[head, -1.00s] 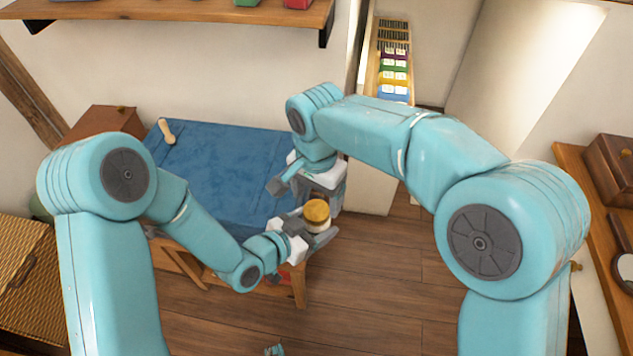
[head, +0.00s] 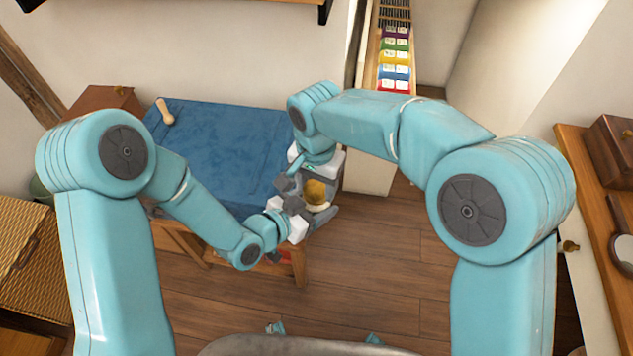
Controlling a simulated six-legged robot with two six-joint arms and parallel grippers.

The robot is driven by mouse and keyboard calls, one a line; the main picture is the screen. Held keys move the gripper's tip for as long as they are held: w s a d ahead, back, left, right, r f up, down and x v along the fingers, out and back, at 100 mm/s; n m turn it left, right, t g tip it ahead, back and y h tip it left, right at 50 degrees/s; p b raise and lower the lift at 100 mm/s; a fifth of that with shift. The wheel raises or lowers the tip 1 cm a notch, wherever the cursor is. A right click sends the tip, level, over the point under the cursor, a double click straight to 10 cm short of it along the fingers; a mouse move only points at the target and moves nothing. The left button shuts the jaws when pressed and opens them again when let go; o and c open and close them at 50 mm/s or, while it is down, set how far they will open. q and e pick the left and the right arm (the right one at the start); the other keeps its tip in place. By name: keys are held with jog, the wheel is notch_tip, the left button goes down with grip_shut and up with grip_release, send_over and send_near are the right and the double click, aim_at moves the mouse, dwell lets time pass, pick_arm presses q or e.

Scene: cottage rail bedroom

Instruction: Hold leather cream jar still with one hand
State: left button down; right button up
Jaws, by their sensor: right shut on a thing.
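The leather cream jar (head: 316,191) has a golden-brown lid. It is near the right front corner of the blue-topped table, and most of its pale body is hidden. My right gripper (head: 308,183) comes from above and behind and is shut on the jar. My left gripper (head: 303,208) comes from the left, with its dark fingers low against or close beside the jar. The grippers overlap closely, so I cannot tell whether the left fingers are closed on the jar.
The blue-topped table (head: 215,150) has a wooden-handled tool (head: 165,112) at its far left and is otherwise mostly clear. A brown box (head: 105,100) stands behind left, wicker baskets (head: 35,270) at left. A wooden counter (head: 590,190) is at right. Floor (head: 385,260) is open between.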

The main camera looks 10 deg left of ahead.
pick_arm(q)
jog(key=shift+w, duration=0.1)
pick_arm(e)
jog(key=n, duration=0.7)
jog(key=shift+d+n, duration=0.1)
jog(key=shift+n, duration=0.2)
jog(key=n, duration=0.4)
jog(key=shift+n, duration=0.4)
jog(key=n, duration=1.2)
jog(key=shift+n, duration=0.4)
jog(key=n, duration=1)
jog(key=shift+r, duration=0.1)
jog(key=n, duration=0.9)
